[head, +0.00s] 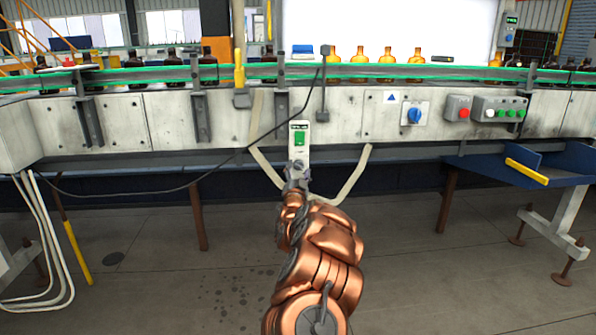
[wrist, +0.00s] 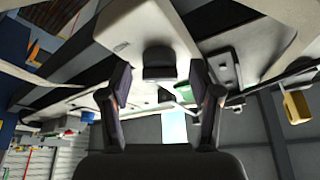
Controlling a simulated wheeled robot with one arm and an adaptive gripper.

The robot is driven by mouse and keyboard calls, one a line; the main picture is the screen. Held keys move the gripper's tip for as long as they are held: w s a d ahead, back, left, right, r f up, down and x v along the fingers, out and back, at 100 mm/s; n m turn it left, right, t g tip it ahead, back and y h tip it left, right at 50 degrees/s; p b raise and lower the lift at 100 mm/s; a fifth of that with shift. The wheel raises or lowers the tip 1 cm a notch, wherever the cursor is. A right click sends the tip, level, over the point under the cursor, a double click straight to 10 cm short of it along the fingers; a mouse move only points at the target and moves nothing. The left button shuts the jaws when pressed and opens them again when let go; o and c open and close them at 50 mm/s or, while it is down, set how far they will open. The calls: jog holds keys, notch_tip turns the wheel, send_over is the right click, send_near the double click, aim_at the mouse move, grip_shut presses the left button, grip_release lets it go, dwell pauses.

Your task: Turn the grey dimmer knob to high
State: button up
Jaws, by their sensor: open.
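A narrow white dimmer box (head: 299,152) with a green panel and a small dark display is mounted on the conveyor's front. The grey dimmer knob (head: 298,167) sits low on it, partly hidden by my gripper (head: 297,184). In the wrist view, the dark grey knob (wrist: 158,63) sticks out from the pale box (wrist: 140,28). It lies ahead of and between my two open fingers (wrist: 160,78). A gap shows between the knob and each finger. The knob's setting is too small to read.
A blue rotary switch (head: 414,116), a red button box (head: 458,108) and a green button box (head: 500,109) are to the right. Amber bottles (head: 387,56) stand on the conveyor. A black cable (head: 215,170) hangs left of the dimmer. A blue chute (head: 550,165) juts out right.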

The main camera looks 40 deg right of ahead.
jog(key=v, duration=1.1)
jog(key=shift+a, duration=0.25)
jog(key=shift+s, duration=0.1)
dwell(0.5)
